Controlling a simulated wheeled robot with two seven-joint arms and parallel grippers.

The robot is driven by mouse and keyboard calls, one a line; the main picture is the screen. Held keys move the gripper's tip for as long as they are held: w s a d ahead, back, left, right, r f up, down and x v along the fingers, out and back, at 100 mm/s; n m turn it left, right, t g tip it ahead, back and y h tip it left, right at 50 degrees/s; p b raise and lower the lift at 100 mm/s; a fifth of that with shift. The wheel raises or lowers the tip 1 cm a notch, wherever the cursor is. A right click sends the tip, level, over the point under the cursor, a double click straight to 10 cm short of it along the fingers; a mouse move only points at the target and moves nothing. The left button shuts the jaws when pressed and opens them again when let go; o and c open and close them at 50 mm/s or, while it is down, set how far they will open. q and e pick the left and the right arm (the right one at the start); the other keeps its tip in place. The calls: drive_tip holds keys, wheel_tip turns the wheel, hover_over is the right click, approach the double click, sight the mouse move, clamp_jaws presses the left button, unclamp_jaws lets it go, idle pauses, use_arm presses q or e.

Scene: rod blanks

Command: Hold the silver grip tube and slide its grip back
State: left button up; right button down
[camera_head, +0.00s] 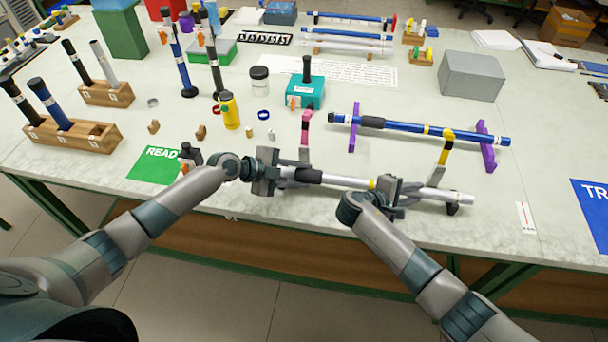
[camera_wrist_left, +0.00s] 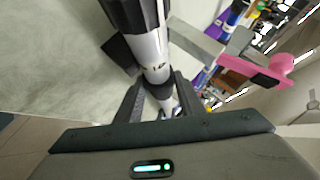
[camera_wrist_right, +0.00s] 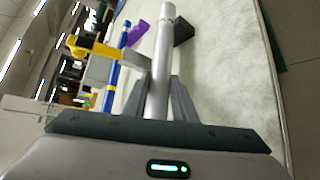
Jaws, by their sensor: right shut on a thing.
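The silver grip tube (camera_head: 345,181) lies level along the front of the bench, with a black grip (camera_head: 308,176) near its left end and a yellow band (camera_head: 372,184) further right. My left gripper (camera_head: 283,174) is around the tube just left of the grip. In the left wrist view its fingers (camera_wrist_left: 160,98) stand apart on either side of the tube (camera_wrist_left: 155,68), with the black grip (camera_wrist_left: 134,14) beyond. My right gripper (camera_head: 400,190) is shut on the tube right of the yellow band; the silver tube (camera_wrist_right: 162,60) runs between its fingers (camera_wrist_right: 161,95) in the right wrist view.
A pink-topped stand (camera_head: 305,125) and a yellow-topped stand (camera_head: 445,148) rise beside the tube. A blue tube (camera_head: 420,128) rests on purple supports behind. A green READY mat (camera_head: 150,165) lies left, a grey box (camera_head: 472,76) back right.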

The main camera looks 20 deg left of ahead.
use_arm(q)
drive_tip(key=o, duration=0.3)
drive_tip(key=shift+a, duration=0.15)
use_arm(e)
drive_tip(key=c, duration=2.5)
unclamp_jaws()
drive_tip(key=shift+d+f, duration=0.15)
drive_tip(key=shift+c, duration=0.2)
use_arm(q)
drive_tip(key=shift+o, duration=0.2)
use_arm(e)
clamp_jaws()
use_arm(q)
drive_tip(key=v, duration=1.2)
use_arm(e)
drive_tip(key=o, duration=1.2)
unclamp_jaws()
drive_tip(key=shift+c, duration=0.2)
